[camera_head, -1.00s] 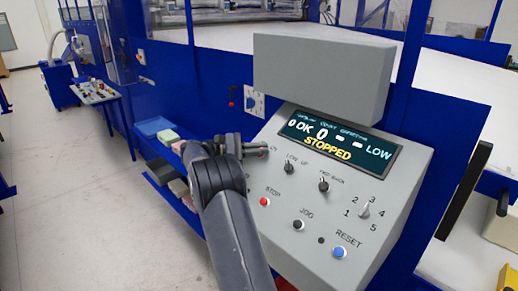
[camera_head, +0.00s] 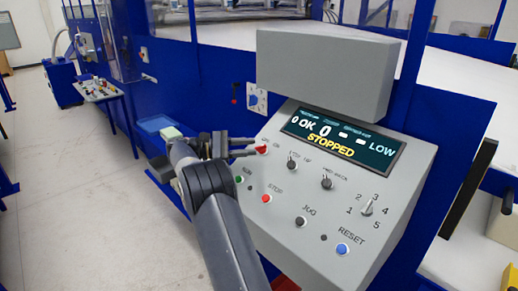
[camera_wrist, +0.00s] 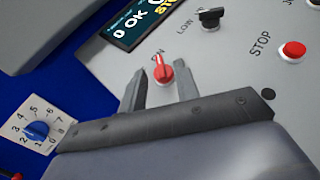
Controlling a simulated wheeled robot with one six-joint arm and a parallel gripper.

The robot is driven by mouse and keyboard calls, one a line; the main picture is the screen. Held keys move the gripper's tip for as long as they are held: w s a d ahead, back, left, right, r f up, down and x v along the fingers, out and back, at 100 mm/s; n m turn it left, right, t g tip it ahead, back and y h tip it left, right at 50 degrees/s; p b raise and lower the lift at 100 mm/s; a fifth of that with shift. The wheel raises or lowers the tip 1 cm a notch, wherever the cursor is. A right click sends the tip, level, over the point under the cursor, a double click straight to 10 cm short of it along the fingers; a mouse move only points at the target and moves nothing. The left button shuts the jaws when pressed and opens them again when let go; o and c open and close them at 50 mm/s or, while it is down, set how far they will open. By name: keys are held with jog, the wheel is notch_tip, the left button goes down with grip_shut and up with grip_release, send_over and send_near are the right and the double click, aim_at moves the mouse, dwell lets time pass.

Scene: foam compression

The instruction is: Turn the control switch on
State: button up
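The control switch is a red rotary knob (camera_wrist: 163,72) with an "ON" label on the sloped grey panel. In the head view the red knob (camera_head: 261,149) sits at the panel's left edge, partly behind my fingertips. My gripper (camera_head: 256,147) reaches to it from the left. In the wrist view my gripper (camera_wrist: 159,88) is open, with one finger on each side just short of the knob. The fingers look apart from it, and nothing is held. The display (camera_head: 340,143) reads "STOPPED".
A black LOW/UP selector (camera_head: 292,164), a FWD/BACK selector (camera_head: 326,183), a red STOP button (camera_head: 267,199) and a green button (camera_head: 239,180) are close by. A blue numbered dial (camera_wrist: 36,130) is on the blue frame. A grey box (camera_head: 325,75) overhangs the panel.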

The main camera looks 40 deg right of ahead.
aim_at(261, 146)
jog(key=v, duration=0.6)
jog(key=shift+s+d, duration=0.1)
jog(key=p+x, duration=0.1)
jog(key=x, duration=0.9)
jog(key=shift+r, duration=0.1)
jog(key=shift+s+d, duration=0.2)
jog(key=shift+d, duration=0.1)
